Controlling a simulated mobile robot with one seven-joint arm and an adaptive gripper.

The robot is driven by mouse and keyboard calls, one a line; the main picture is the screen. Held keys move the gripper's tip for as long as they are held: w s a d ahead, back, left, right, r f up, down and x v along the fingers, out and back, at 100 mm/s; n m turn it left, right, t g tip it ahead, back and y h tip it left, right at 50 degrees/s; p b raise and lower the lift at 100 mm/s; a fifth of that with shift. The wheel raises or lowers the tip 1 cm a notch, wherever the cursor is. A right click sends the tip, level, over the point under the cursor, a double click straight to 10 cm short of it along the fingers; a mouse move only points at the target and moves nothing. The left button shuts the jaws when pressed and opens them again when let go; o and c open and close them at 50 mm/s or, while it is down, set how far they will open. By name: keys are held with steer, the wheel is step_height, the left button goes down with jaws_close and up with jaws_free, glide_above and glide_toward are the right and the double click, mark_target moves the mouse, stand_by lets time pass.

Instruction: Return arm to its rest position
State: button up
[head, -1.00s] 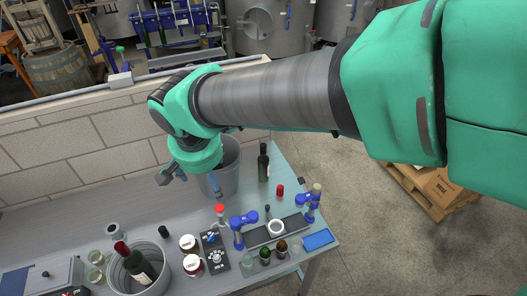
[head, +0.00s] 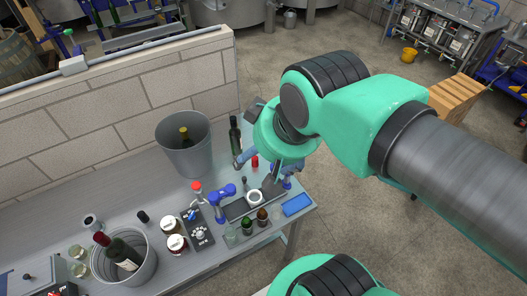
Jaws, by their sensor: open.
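My arm reaches in from the right in the head view, its end over the right part of the workbench. My gripper (head: 256,172) is open and points down. Its fingers show above the bench near the dark bottle (head: 235,138) and the small red item (head: 255,161). I see nothing held between the fingers, though the wrist hides part of that spot.
On the workbench (head: 150,208) stand a tall grey bucket (head: 170,150) with a bottle, a lower bucket (head: 150,268) with bottles, jars (head: 174,243), small bottles (head: 262,217) and a blue pad (head: 297,204). A block wall (head: 100,110) runs behind. Open floor (head: 390,240) lies right of the bench.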

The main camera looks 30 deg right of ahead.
step_height(320, 180, down, 10)
steer(key=b, duration=1)
